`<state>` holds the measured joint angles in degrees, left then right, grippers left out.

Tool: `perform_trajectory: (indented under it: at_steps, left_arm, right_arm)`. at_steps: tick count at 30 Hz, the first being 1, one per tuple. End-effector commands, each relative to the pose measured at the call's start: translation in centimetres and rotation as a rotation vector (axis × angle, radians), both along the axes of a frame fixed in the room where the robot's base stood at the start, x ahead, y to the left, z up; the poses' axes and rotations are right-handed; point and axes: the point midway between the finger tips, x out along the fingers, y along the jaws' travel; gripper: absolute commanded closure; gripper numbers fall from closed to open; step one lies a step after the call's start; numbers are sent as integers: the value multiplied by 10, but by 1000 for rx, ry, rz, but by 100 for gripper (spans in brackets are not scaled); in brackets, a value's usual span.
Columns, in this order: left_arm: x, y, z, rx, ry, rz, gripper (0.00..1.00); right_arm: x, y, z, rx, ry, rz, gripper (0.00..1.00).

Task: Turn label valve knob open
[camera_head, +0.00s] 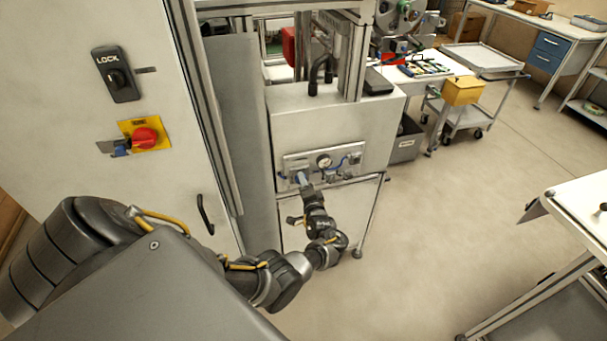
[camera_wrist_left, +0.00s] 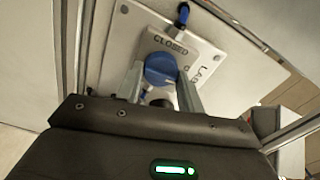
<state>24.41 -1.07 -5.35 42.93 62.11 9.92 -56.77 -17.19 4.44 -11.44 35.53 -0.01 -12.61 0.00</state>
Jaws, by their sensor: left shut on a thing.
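The label valve knob (camera_wrist_left: 160,69) is blue and sits on a pale plate (camera_wrist_left: 205,52) marked "CLOSED", with part of a second word visible beside it. My left gripper (camera_wrist_left: 161,80) has one finger on each side of the knob and is shut on it. In the head view my left arm reaches to the valve panel (camera_head: 336,160) on the front of the grey cabinet, with the left gripper (camera_head: 302,180) at the panel's left end. The gripper hides the knob's details there. My right gripper is not in view.
A tall cabinet with a LOCK switch (camera_head: 118,74) and a red rotary switch (camera_head: 145,138) stands at left. A white table (camera_head: 580,215) is at right. The floor between is clear.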

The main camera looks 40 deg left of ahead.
Motion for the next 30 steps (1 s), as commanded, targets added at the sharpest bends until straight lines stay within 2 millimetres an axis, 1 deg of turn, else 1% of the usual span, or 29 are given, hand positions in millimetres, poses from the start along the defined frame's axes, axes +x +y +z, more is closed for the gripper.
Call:
perform_trajectory:
  at_steps: [6,18,19,23,24,30]
  left_arm:
    - [0,0,0,21,30,0,85]
    - [0,0,0,23,34,0,85]
    - [0,0,0,23,34,0,61]
    - [0,0,0,23,34,0,44]
    - [0,0,0,23,34,0,41]
    - [0,0,0,23,33,0,41]
  right_arm:
    - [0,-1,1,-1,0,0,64]
    - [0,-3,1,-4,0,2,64]
    - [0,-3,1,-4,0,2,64]
    - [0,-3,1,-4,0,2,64]
    - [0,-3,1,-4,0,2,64]
    - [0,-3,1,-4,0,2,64]
